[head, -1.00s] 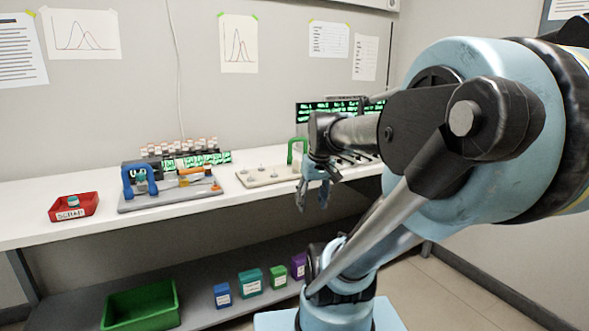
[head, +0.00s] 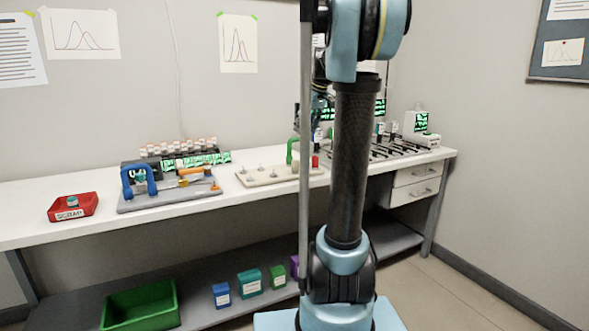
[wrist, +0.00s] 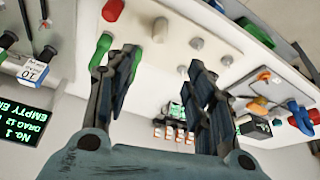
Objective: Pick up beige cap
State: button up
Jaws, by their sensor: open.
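A small tan cylinder, which looks like the beige cap (wrist: 160,29), stands on the pale board (wrist: 180,50) in the wrist view. In the head view I cannot pick it out surely on the board (head: 255,181). My gripper (wrist: 165,72) is open, with nothing between its fingers. The cap appears beyond the fingertips, between their lines, and is not touched. In the head view my gripper (head: 322,108) is above the bench near the board's right end, partly hidden by my arm.
A green handle (head: 291,150) and a red block (head: 315,161) are on the board; pale knobs (wrist: 197,43) stand near the cap. Left are a blue-handled device (head: 140,180), capped vials (head: 180,147) and a red scrap tray (head: 74,207). A screen (wrist: 35,125) shows in the wrist view.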

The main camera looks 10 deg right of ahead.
aim_at(296, 160)
jog(key=x, duration=1.7)
jog(key=shift+w+d+f, duration=0.1)
jog(key=shift+w+f, duration=0.05)
jog(key=shift+w, duration=0.1)
jog(key=shift+c, duration=0.5)
jog(key=c, duration=0.9)
